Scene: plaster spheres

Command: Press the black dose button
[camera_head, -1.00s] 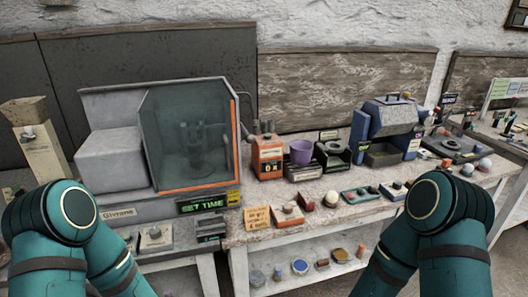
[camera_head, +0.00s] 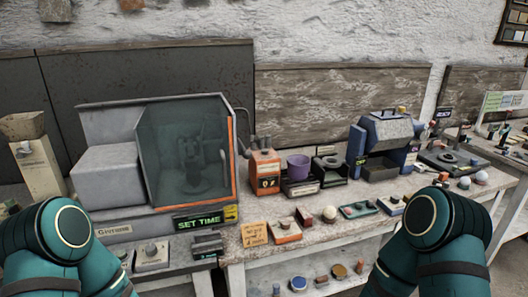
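I cannot make out for certain which part is the black dose button. An orange box (camera_head: 264,172) with a small dark mark on its front stands on the bench, right of the large grey machine (camera_head: 115,164). A purple cup (camera_head: 298,167) is beside the box, on a dark base. A black device (camera_head: 330,170) stands right of the cup. My two teal arms show at the lower left and lower right, but both grippers are outside the picture.
The grey machine has a tinted orange-edged guard and a green "SET TIME" display (camera_head: 199,222). A hopper device (camera_head: 40,165) is at far left. A blue machine (camera_head: 383,148) stands right. Small control boxes and a pale ball (camera_head: 329,213) line the bench front.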

